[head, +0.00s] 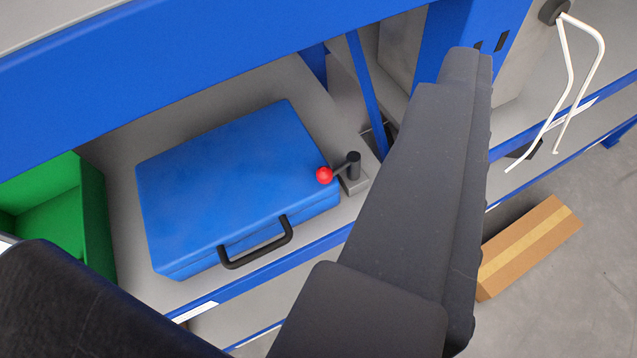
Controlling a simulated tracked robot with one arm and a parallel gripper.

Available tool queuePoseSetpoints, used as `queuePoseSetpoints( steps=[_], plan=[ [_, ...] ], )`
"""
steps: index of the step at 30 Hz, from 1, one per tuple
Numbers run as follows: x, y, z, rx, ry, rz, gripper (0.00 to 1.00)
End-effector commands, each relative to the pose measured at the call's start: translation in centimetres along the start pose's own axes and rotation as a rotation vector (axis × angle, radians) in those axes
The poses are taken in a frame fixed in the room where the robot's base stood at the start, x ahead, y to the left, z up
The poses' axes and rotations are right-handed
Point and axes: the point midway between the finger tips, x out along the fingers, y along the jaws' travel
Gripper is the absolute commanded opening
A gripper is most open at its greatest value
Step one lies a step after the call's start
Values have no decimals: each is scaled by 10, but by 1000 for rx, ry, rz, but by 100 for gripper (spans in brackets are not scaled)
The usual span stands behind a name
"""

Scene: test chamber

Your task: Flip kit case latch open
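The blue kit case (225,180) lies flat and shut on a grey shelf, its black handle (255,244) facing the front edge. The latch (353,165) stands beside the case's right end: a dark post on a small grey bracket, with a short lever ending in a red ball (324,175). The lever points left, and the ball appears over the lid's right edge. My gripper (255,152) shows as two dark jaws, large and near the camera, spread wide with nothing between them. The right jaw passes right of the latch without visible contact; the left is at lower left.
A green bin (88,215) stands left of the case. Blue shelf beams (150,65) run above and along the front edge. White bent rods (570,90) hang at upper right. A taped cardboard box (530,246) lies at lower right on the grey floor.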

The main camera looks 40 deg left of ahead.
Motion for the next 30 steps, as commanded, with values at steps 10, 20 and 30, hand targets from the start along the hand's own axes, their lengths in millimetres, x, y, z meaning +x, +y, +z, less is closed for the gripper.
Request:
queuePoseSetpoints(
  steps=[10,20,30],
  plan=[
    [79,-89,192,-66,-94,-168,43],
    [78,-114,255,-67,-126,-256,43],
    [94,-118,254,-67,-128,-253,43]
  ],
)
